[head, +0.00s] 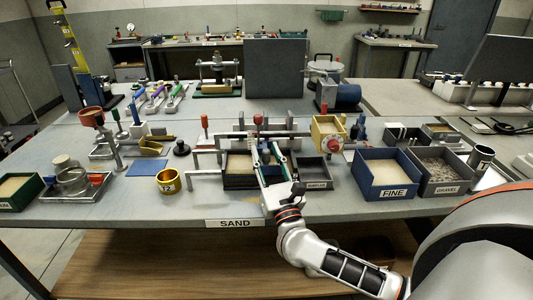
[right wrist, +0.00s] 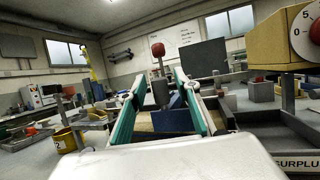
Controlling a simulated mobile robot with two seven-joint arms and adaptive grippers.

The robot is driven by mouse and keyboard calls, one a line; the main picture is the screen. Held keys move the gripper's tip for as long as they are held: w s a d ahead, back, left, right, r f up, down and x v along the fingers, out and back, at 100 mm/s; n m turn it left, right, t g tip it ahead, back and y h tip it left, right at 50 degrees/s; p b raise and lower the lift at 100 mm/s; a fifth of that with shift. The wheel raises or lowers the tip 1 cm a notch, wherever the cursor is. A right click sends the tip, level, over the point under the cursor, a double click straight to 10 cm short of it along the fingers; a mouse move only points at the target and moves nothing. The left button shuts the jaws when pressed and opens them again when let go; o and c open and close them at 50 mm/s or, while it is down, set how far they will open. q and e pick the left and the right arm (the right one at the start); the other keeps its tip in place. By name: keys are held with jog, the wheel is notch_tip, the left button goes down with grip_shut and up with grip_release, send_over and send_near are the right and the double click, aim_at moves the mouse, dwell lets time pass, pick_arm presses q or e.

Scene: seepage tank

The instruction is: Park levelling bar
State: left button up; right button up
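A red-knobbed upright handle (head: 258,119) stands behind the sand tank (head: 240,182), near a long grey horizontal bar; I cannot tell for sure that this is the levelling bar. In the right wrist view the red knob (right wrist: 157,49) and its dark stem show ahead, between the finger lines. My right gripper (head: 267,143) reaches in over the tank from the front. Its two teal-padded fingers (right wrist: 160,75) are parted, with clear space beside the stem and nothing visibly pinched. The fingers hide part of the tank and bar. My left gripper is not in view.
A beige box with a red dial (head: 329,136) stands close right of the gripper, above the SURPLUS tray (head: 314,183). FINE (head: 393,193) and GRAVEL (head: 447,188) bins are further right.

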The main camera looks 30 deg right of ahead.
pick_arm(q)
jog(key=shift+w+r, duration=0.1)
pick_arm(e)
jog(key=shift+w, duration=0.1)
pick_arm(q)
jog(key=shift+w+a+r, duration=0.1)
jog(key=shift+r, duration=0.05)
pick_arm(e)
grip_shut()
jog(key=shift+a, duration=0.1)
